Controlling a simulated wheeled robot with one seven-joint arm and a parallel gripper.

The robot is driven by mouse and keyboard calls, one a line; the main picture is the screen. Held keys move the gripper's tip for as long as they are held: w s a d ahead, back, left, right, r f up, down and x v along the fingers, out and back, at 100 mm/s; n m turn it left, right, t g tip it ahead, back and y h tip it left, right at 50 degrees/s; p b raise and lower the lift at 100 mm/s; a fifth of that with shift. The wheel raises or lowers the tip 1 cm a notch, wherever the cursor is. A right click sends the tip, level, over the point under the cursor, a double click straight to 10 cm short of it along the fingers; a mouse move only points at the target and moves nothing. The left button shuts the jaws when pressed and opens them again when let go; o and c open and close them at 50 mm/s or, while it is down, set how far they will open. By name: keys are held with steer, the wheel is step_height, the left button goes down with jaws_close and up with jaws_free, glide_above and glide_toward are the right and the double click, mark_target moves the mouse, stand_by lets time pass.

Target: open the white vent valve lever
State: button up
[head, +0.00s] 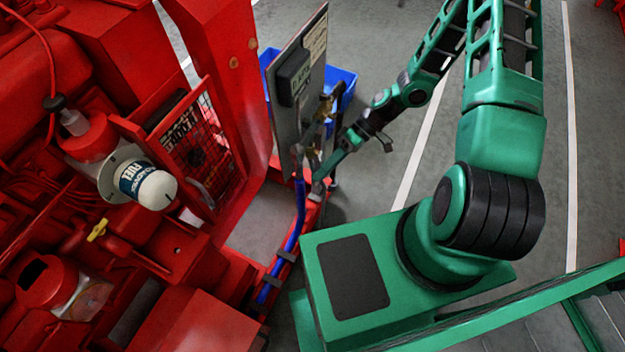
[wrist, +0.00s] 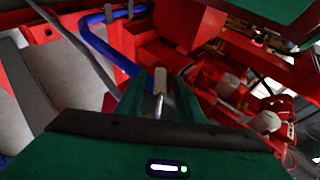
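The white vent valve lever (wrist: 161,80) shows in the wrist view as a small pale handle on a thin metal stem. It lies between the two green fingers of my gripper (wrist: 158,88). The fingers stand apart, with a gap visible on either side of the lever, so they do not look closed on it. In the head view my gripper (head: 326,172) is low beside the upright panel, near the top of the blue hose. The lever cannot be made out clearly there, among the small fittings and my fingers.
A blue hose (head: 299,215) runs down along the red frame. An upright grey panel (head: 301,65) stands beside my gripper, with a blue bin (head: 345,80) behind it. The red engine with a white fuel filter (head: 150,187) fills the left.

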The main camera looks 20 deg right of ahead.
steer(key=shift+v, duration=2.2)
steer(key=shift+c, duration=0.6)
